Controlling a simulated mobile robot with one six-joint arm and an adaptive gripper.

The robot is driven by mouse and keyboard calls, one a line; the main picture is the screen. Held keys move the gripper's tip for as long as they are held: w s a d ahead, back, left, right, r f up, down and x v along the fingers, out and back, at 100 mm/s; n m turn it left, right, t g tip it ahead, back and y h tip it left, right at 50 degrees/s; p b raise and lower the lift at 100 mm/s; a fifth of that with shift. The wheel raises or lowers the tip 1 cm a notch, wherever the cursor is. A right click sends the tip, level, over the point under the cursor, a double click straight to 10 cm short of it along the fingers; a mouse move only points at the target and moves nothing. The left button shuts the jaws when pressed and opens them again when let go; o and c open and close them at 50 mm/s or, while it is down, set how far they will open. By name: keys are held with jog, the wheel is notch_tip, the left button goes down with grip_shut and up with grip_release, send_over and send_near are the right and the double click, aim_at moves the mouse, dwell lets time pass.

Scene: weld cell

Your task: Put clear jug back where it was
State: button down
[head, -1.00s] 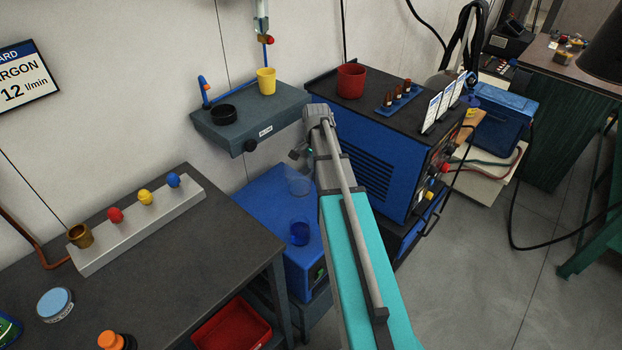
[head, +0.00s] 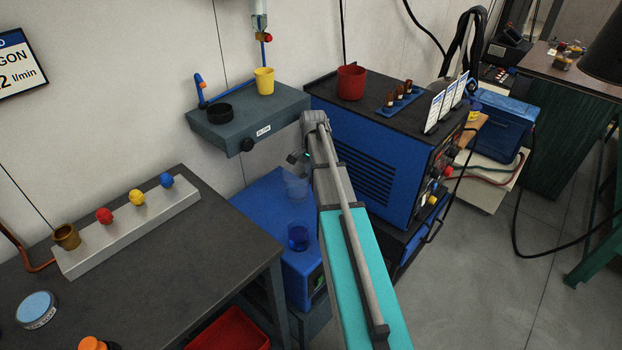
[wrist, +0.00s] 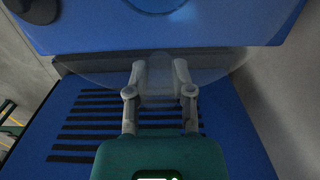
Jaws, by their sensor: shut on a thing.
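The clear jug (head: 296,188) is see-through and faint in the head view, above the blue box (head: 262,212). My gripper (head: 299,163) is just above it, partly hidden by my arm. In the wrist view my gripper (wrist: 160,72) is shut on the clear jug (wrist: 95,68), whose wide transparent outline spreads to both sides of the fingers. A blue see-through cup (head: 298,237) stands on the blue box, below and in front of the jug. I cannot tell how far the jug's base is from the box top.
A grey wall shelf (head: 240,128) holds a black bowl (head: 219,113) and a yellow cup (head: 264,81). The blue welder (head: 365,170) stands close on the right, with a red cup (head: 351,82) on top. A dark workbench (head: 150,265) is on the left.

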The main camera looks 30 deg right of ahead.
jog(key=shift+f, duration=0.1)
jog(key=shift+w+d+f+b, duration=0.1)
jog(key=shift+w+f+b, duration=0.35)
jog(key=shift+b, duration=0.2)
jog(key=shift+f+b, duration=1.4)
jog(key=shift+f, duration=0.05)
jog(key=shift+f, duration=0.1)
jog(key=shift+c, duration=2.4)
grip_release()
jog(key=shift+r, duration=0.25)
notch_tip(320, 180, up, 12)
jog(key=p, duration=1.2)
jog(key=shift+d, duration=0.2)
jog(key=shift+f, duration=0.15)
